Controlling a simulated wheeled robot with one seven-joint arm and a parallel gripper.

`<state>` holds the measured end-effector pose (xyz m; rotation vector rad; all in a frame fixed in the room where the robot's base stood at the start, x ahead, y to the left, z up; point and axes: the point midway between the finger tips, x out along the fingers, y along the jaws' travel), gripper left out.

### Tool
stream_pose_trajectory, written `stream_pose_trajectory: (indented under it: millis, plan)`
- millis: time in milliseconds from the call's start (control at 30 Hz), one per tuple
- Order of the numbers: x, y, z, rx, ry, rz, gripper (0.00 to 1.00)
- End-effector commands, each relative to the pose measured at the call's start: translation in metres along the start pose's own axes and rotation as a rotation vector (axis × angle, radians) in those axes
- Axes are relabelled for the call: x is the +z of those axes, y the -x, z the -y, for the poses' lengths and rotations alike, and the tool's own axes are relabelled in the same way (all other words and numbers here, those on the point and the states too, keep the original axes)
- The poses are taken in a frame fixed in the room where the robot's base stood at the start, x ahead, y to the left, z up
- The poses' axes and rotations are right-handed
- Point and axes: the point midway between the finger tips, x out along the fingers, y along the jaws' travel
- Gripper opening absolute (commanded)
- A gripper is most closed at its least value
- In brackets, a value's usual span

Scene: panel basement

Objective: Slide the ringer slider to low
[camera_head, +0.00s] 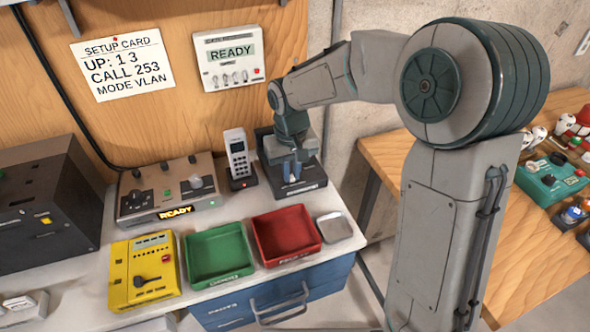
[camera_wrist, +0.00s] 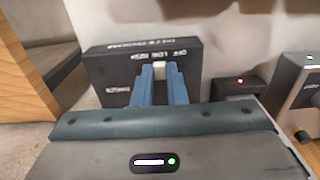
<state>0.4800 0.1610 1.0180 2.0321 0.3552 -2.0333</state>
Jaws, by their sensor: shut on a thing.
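The ringer unit is a dark box (camera_head: 302,188) at the back right of the bench; in the wrist view its dark face (camera_wrist: 110,72) shows small white position labels along the top. The text is blurred and appears turned over. The slider knob (camera_wrist: 159,69) is a small pale block below the labels, near the middle of the row. My gripper (camera_wrist: 161,78) has its two blue fingers on either side of the knob, closed on it. In the head view my gripper (camera_head: 291,170) reaches down onto the box and hides the knob. The knob's exact setting cannot be told.
A cordless handset (camera_head: 238,158) stands in its cradle close left of the box. A green tray (camera_head: 218,283), a red tray (camera_head: 289,261) and a small grey dish (camera_head: 334,227) lie in front. A console (camera_head: 167,191) showing READY is farther left.

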Motion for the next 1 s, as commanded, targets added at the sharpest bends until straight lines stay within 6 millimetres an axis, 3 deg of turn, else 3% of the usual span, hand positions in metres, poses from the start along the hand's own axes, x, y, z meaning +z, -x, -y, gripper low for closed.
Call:
stream_pose_trajectory:
  millis: [300,333,400,767,1000]
  plan:
    - [0.0,0.001,0.007,-0.001,0.018,-0.001,0.0]
    - [0.0,0.001,0.007,-0.001,0.018,-0.001,0.17]
    - [0.0,0.001,0.006,-0.001,0.016,-0.001,0.35]
    - [-0.001,0.005,0.004,0.0,0.013,-0.002,0.35]
    - [-0.002,0.047,0.005,0.001,0.012,-0.007,0.35]
